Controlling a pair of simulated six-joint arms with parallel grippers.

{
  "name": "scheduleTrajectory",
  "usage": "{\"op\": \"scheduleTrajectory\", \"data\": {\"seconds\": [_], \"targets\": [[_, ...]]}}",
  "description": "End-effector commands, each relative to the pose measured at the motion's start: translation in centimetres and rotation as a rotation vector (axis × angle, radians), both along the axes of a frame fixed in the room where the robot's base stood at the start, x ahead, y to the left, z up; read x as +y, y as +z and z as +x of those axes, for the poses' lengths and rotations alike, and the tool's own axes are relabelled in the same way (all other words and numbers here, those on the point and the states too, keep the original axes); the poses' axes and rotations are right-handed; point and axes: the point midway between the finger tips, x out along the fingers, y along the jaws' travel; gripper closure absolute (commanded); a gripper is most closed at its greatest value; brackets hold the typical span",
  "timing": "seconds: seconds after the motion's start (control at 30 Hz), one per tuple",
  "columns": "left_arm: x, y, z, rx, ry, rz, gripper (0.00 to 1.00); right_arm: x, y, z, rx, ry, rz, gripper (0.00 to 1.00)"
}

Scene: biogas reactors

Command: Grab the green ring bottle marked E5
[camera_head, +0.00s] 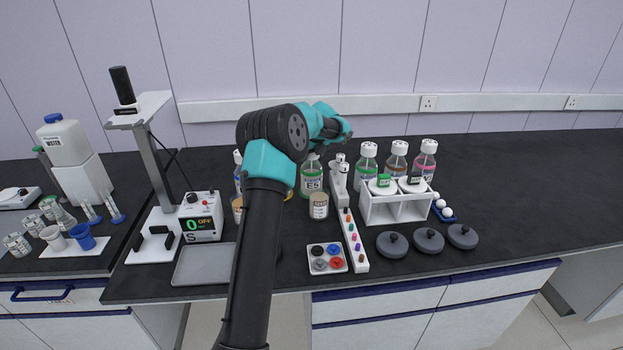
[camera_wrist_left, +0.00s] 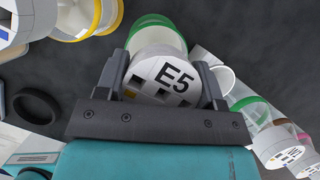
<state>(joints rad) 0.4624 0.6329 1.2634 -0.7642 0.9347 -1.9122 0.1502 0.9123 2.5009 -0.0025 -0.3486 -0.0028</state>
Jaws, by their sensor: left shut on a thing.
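The E5 bottle (camera_head: 312,181) stands upright on the dark bench, clear with greenish contents and an E5 label. In the left wrist view its white cap (camera_wrist_left: 160,68), marked E5, sits between the two fingers, with a green ring (camera_wrist_left: 158,22) beyond it. My left gripper (camera_wrist_left: 163,82) is shut on the cap from above. In the head view my left arm covers much of the gripper and the bottle's top. My right gripper is in neither view.
A white rack (camera_head: 396,206) with other capped bottles stands right of E5. A small jar (camera_head: 319,206), a pipette strip (camera_head: 354,243) and grey lids (camera_head: 428,240) are in front. The bench's far right is clear.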

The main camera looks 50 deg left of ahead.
Motion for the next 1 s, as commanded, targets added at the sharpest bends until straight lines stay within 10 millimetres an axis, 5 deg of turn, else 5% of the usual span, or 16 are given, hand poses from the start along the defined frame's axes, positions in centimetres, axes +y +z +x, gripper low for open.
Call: {"op": "scheduleTrajectory", "data": {"seconds": [0.17, 0.63, 1.0], "targets": [[0.0, 0.0, 0.0, 0.0, 0.0, 0.0, 1.0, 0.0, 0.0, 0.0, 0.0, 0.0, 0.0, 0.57], [0.0, 0.6, 0.0, -0.002, -0.001, 0.002, 1.0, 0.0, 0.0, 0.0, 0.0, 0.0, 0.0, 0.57], [0.0, 5.7, 0.1, -0.005, 0.0, 0.004, 1.0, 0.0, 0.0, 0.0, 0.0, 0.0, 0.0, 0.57]]}}
